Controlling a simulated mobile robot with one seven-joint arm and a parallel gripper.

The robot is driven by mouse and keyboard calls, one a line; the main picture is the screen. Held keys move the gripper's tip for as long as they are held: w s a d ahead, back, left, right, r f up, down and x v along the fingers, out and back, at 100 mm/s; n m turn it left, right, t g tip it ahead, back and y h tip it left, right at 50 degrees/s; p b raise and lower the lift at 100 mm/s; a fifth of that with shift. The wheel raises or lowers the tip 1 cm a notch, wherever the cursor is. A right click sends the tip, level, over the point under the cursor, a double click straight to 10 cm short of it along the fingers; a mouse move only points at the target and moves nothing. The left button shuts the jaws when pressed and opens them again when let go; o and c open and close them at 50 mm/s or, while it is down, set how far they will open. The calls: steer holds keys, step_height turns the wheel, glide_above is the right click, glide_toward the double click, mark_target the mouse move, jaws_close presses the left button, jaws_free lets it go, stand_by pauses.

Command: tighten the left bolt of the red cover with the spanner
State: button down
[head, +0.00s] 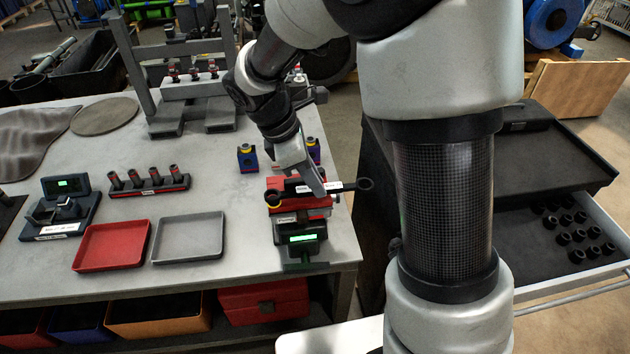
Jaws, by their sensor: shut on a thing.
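My gripper (312,188) is shut on the middle of a dark spanner (350,186) with a white label. The spanner lies roughly level across the top of the red cover (312,212). Its right ring end sticks out past the cover over the table's right edge. Its left ring end (272,198) is at the cover's left side, where the left bolt would be. A yellowish spot shows there. I cannot tell whether the ring is around the bolt or just above it. The right part of the cover's top is hidden by the spanner and gripper.
A black stand with a lit green display (303,239) is below the cover. Blue blocks with yellow tops (247,160) stand behind it. A grey tray (188,238), red tray (112,247) and socket rack (150,187) lie left. An open drawer (590,262) is at right.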

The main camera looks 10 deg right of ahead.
steer(key=shift+f+b, duration=0.45)
steer(key=shift+f, duration=0.35)
steer(key=shift+s+a+m+g, duration=0.15)
steer(key=shift+s+m+g, duration=0.15)
steer(key=shift+s+m, duration=0.45)
steer(key=shift+s+a+m+g, duration=0.1)
steer(key=shift+s+m+g, duration=0.2)
steer(key=shift+s+m, duration=0.45)
steer(key=shift+w+m+p, duration=0.15)
steer(key=shift+m+p, duration=0.15)
steer(key=s+m, duration=0.1)
steer(key=s+a+m+g, duration=0.1)
steer(key=m, duration=0.1)
steer(key=shift+s+a+y, duration=0.15)
steer(key=shift+y, duration=0.25)
steer(key=s+a+m, duration=0.1)
steer(key=m, duration=0.1)
steer(key=s+a+m+g+y, duration=0.1)
steer(key=shift+m, duration=0.4)
